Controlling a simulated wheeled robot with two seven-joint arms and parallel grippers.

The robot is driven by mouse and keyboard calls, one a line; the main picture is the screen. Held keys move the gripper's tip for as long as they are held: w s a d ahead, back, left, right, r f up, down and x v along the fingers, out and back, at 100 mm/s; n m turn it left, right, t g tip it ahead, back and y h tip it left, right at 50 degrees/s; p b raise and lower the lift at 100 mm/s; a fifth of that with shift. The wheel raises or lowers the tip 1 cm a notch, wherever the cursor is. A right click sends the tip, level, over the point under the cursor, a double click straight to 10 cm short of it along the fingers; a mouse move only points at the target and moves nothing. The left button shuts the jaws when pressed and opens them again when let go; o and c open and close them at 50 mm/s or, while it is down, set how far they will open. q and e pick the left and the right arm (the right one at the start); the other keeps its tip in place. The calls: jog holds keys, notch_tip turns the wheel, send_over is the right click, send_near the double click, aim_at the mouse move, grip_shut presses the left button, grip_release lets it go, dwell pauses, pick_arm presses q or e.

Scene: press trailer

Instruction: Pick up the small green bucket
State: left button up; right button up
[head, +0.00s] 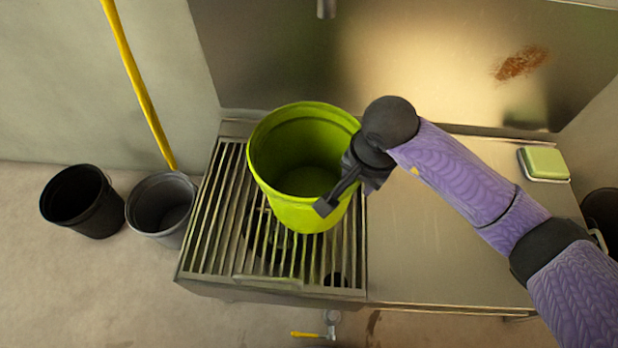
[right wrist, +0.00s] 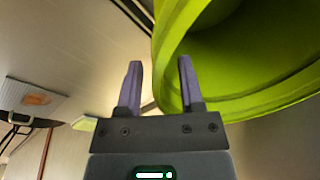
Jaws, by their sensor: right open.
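The small green bucket (head: 300,213) stands upright on the slatted metal grate, its open top facing up and its inside looking empty. My right gripper (head: 345,190) is at the bucket's right side, close to the rim, and covers part of that side. The bucket's rim (right wrist: 230,112) fills the upper right there, behind the right finger. I cannot tell whether a finger touches the bucket. My left gripper is not in view.
The grate (head: 210,232) adjoins a bare steel counter (head: 435,265) on the right. A black bucket (head: 98,215) and a grey bucket (head: 150,215) stand on the floor at left. A yellow pole (head: 140,85) leans behind them. A green-topped box (head: 543,163) sits at the counter's back right.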

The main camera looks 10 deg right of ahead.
grip_shut()
dwell(1.4)
